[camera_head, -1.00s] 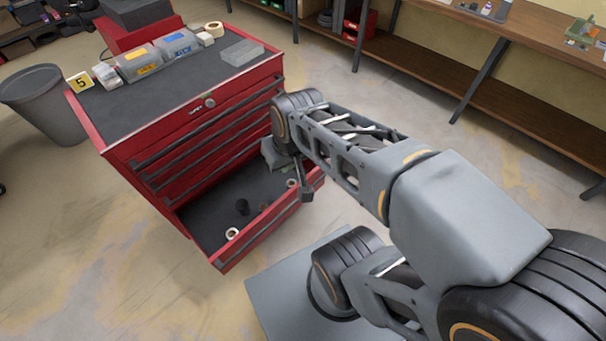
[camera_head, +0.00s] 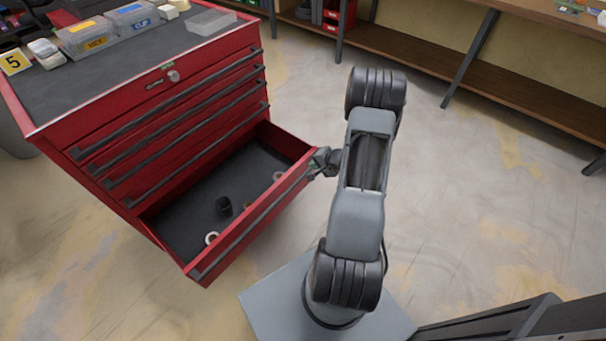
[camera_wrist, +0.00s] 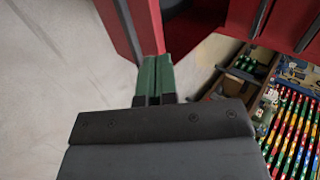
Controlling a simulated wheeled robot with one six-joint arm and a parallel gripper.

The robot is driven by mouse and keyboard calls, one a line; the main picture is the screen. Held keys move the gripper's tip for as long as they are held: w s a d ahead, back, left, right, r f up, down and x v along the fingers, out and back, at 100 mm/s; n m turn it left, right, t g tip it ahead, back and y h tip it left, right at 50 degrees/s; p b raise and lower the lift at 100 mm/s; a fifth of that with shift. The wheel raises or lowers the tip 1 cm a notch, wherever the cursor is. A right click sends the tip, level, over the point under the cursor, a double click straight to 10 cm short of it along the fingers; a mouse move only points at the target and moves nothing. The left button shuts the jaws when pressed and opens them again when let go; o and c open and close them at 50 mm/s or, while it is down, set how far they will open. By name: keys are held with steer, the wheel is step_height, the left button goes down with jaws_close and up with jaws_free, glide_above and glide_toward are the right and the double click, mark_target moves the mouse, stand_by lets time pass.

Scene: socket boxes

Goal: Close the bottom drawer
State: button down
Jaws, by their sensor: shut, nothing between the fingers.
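The bottom drawer (camera_head: 250,233) of the red cabinet is pulled out, with its dark inside showing. A dark cylinder (camera_head: 223,206) and light rings (camera_head: 211,238) lie in it. My gripper (camera_head: 318,163) is outside the drawer, at the right end of its front panel. In the wrist view, the green fingers (camera_wrist: 155,72) are shut together and empty. Their tips are at or very near a red panel with a dark handle strip (camera_wrist: 128,30); I cannot tell whether they touch it.
The cabinet's upper drawers (camera_head: 165,125) are shut. Bins (camera_head: 88,36) and small boxes stand on its top. A wooden bench with a lower shelf (camera_head: 500,85) runs along the back wall. Floor (camera_head: 450,190) to the right is clear. Colourful parts (camera_wrist: 290,125) show at right in the wrist view.

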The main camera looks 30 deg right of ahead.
mark_target(298, 168)
steer(key=shift+m, duration=0.3)
steer(key=w+f, duration=0.1)
steer(key=f, duration=0.1)
steer(key=w+f+b, duration=0.1)
steer(key=w+f, duration=0.1)
steer(key=f, duration=0.1)
steer(key=w+f, duration=0.2)
steer(key=shift+w+a+f, duration=0.1)
steer(key=shift+a+f, duration=0.25)
steer(key=shift+a, duration=0.05)
steer(key=shift+b+x, duration=0.3)
steer(key=shift+x, duration=0.5)
steer(key=shift+w, duration=0.2)
